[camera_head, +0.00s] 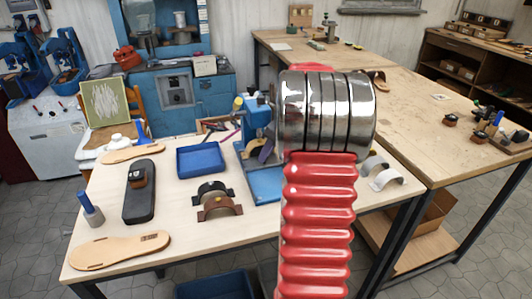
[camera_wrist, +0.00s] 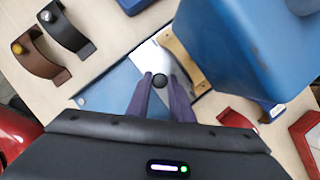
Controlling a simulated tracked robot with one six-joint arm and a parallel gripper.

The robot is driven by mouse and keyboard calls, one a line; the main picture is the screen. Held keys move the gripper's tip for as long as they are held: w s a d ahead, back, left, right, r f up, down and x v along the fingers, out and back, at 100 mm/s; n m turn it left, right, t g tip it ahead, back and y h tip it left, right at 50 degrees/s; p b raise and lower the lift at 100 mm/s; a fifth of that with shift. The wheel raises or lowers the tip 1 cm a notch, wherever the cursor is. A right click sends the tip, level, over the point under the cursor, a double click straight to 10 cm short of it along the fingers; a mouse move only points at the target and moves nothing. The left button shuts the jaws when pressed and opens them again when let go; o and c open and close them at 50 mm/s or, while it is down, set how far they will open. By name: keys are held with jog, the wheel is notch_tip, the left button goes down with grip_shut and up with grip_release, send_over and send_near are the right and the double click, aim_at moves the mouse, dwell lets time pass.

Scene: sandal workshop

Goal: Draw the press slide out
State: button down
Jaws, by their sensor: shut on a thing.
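The blue press (camera_head: 256,118) stands on the workbench, partly hidden behind my red arm. In the wrist view its blue body (camera_wrist: 235,45) fills the upper right, and its blue base plate (camera_wrist: 105,88) lies below. The press slide (camera_wrist: 150,57) is a pale metal plate on the base with a round black knob (camera_wrist: 160,81). My gripper (camera_wrist: 161,84) has its two purple fingers shut on the knob, one on each side. A tan wooden bar (camera_wrist: 184,58) lies just right of the slide. The gripper's grip is mostly hidden in the head view.
A brown strap (camera_head: 220,208) and a black strap (camera_head: 212,190) stand left of the press. A blue tray (camera_head: 200,160), a black sole block (camera_head: 139,195) and cork soles (camera_head: 120,250) lie further left. A white strap (camera_head: 385,179) is at right. Bare bench lies in front.

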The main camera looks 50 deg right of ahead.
dwell(0.4)
jog(key=s+a, duration=0.2)
jog(key=s, duration=0.1)
jog(key=s+a, duration=0.2)
jog(key=s, duration=0.2)
jog(key=s+a, duration=0.2)
jog(key=s, duration=0.2)
jog(key=shift+s, duration=0.15)
jog(key=shift+a, duration=0.1)
jog(key=c, duration=1.6)
grip_release()
jog(key=shift+r, duration=0.1)
jog(key=v, duration=1.3)
jog(key=shift+s+r, duration=0.25)
